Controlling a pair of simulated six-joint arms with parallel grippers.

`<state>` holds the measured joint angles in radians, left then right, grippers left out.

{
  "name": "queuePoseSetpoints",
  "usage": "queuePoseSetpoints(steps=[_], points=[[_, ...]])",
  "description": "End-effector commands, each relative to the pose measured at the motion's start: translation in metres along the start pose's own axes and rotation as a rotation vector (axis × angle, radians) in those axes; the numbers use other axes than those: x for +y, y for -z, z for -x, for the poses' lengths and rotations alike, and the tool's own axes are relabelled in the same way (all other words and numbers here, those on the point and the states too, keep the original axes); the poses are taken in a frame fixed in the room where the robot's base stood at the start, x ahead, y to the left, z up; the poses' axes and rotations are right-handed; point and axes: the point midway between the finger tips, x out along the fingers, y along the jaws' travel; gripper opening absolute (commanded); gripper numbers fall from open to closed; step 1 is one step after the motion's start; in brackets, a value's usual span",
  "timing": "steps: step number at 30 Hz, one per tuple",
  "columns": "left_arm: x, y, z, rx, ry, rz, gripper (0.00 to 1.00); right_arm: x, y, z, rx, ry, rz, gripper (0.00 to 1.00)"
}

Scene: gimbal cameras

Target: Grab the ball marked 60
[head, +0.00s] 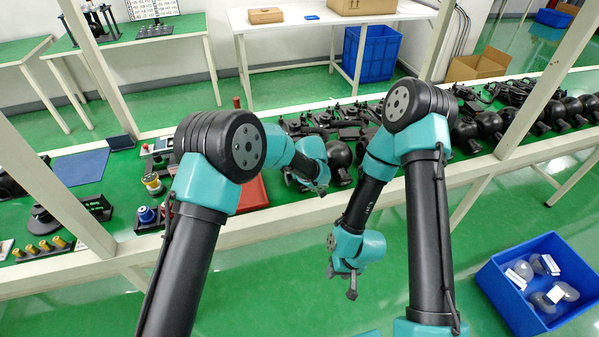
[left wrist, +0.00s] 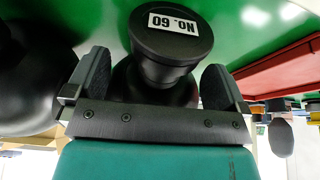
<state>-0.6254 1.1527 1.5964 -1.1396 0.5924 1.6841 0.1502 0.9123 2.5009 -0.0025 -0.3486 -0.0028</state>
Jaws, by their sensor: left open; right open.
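The black ball marked 60 (left wrist: 172,37) shows in the left wrist view, with a flat round cap on a short neck and a white "NO. 60" label, upside down in the picture. My left gripper (left wrist: 155,74) is open, its two fingers apart on either side of the ball's neck and body; I cannot tell whether they touch it. In the head view my left gripper (head: 318,184) is by the front of the bench, near black balls (head: 338,154) whose labels are unreadable. My right gripper (head: 343,283) is open and empty, hanging in front of the bench.
Many black parts and balls (head: 489,124) crowd the green bench. A red tray (head: 252,194) lies left of the left gripper. A white frame rail (head: 245,232) runs along the bench front. A blue bin (head: 495,290) with clear and white items stands on the floor at right.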

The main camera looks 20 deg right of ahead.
Motion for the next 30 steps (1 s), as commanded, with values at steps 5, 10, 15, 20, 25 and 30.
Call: queuePoseSetpoints(steps=[5, 10, 15, 20, 25, 30], points=[[0.0001, 0.0002, -0.0082, 0.0, 0.0, 0.0, 1.0, 0.0, 0.0, 0.0, 0.0, 0.0, 0.0, 0.43], [0.0001, 0.0001, -0.0078, 0.0, 0.0, 0.0, 1.0, 0.0, 0.0, 0.0, 0.0, 0.0, 0.0, 0.43], [0.0001, 0.0001, -0.0076, 0.0, 0.0, 0.0, 1.0, 0.0, 0.0, 0.0, 0.0, 0.0, 0.0, 0.43], [0.0001, 0.0001, -0.0075, 0.0, 0.0, 0.0, 0.91, 0.0, 0.0, 0.0, 0.0, 0.0, 0.0, 0.43], [0.0001, 0.0001, -0.0075, 0.0, 0.0, 0.0, 0.75, 0.0, 0.0, 0.0, 0.0, 0.0, 0.0, 0.43], [0.0001, 0.0003, -0.0074, 0.001, 0.0, 0.0, 0.59, 0.0, 0.0, 0.0, 0.0, 0.0, 0.0, 0.43]])
